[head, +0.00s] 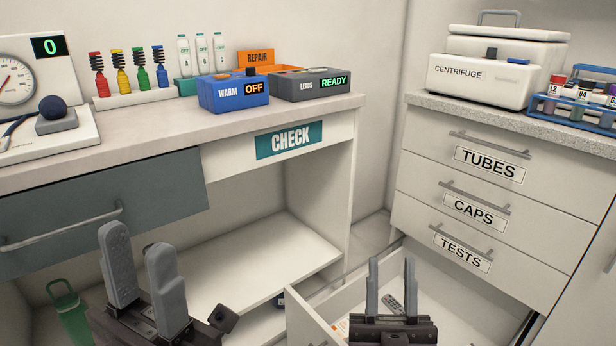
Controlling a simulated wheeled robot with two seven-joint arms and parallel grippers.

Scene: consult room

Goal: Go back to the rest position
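My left gripper (139,240) is at the lower left, in front of the desk. Its two grey fingers point up and stand apart, with nothing seen between them. My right gripper (391,262) is at the bottom, right of centre, in front of and over an open drawer (306,318). Its fingers also point up, apart, with a clear gap. Neither gripper touches an object that I can see.
The open drawer juts out below the TESTS front (462,249) and holds small items. A desk (150,118) bears a WARM box (232,92), a LEADS box (310,84) and a scale (40,75). A centrifuge (495,72) and tube rack (575,110) stand right. A green bottle (72,315) is low left.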

